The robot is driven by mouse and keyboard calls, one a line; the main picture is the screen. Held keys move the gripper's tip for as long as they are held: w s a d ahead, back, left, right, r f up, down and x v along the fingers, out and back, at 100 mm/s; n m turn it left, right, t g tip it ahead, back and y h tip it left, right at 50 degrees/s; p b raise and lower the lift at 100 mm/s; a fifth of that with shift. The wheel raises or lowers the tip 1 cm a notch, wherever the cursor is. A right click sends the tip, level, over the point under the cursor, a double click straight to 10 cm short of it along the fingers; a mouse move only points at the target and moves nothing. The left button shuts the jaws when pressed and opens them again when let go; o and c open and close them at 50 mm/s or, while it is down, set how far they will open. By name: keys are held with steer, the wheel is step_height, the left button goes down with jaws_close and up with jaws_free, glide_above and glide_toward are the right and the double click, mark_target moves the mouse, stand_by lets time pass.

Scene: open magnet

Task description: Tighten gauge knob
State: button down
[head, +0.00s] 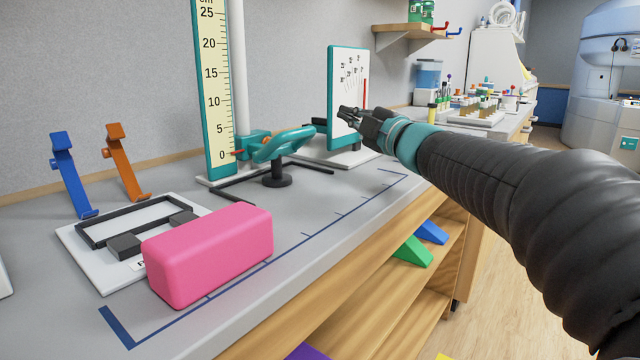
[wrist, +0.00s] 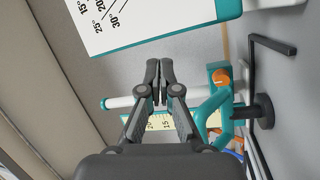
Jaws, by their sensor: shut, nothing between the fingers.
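The height gauge is a pale scale board (head: 212,90) with a teal frame beside a white post (head: 238,70). A teal slider (head: 246,146) with a red pointer sits low on it, near the zero mark. In the wrist view an orange knob (wrist: 220,77) shows on the teal slider, right of the fingertips; I cannot make it out in the head view. My gripper (head: 346,116) is shut and empty, in the air right of the gauge. Its closed fingertips (wrist: 160,80) are apart from the knob in the wrist view.
A teal looped piece on a black foot (head: 277,180) stands in front of the gauge. An angle board (head: 345,70) stands behind my gripper. A pink block (head: 210,252), a white tray and blue and orange stands occupy the left of the bench. The bench front right is clear.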

steer(key=a+f+n+g+y, duration=0.1)
steer(key=a+n+g, duration=0.1)
steer(key=n, duration=0.1)
steer(key=a+f+n+g+y, duration=0.2)
steer(key=n+g, duration=0.1)
steer(key=a+f+n+g+y, duration=0.1)
steer(key=a+n+g+y, duration=0.1)
steer(key=n+g, duration=0.1)
steer(key=shift+w+f+b, duration=0.15)
steer(key=shift+f+b, duration=0.15)
steer(key=shift+f, duration=0.1)
steer(key=shift+a+f+n+g, duration=0.3)
steer(key=shift+f+n+g, duration=0.05)
steer(key=shift+n+g, duration=0.15)
steer(key=shift+w+d+p+x, duration=0.1)
steer(key=shift+w+p+x, duration=0.2)
steer(key=shift+x, duration=0.8)
steer(key=shift+w+d+p+x, duration=0.1)
steer(key=shift+p+x, duration=0.35)
steer(key=shift+x, duration=0.65)
steer(key=shift+w+d+p+x, duration=0.1)
steer(key=shift+w+p+x, duration=0.2)
steer(key=shift+x, duration=0.75)
steer(key=shift+s+f+y, duration=0.1)
steer(key=shift+f+y, duration=0.2)
steer(key=shift+f, duration=0.45)
steer(key=shift+a+f, duration=0.1)
steer(key=shift+f, duration=0.15)
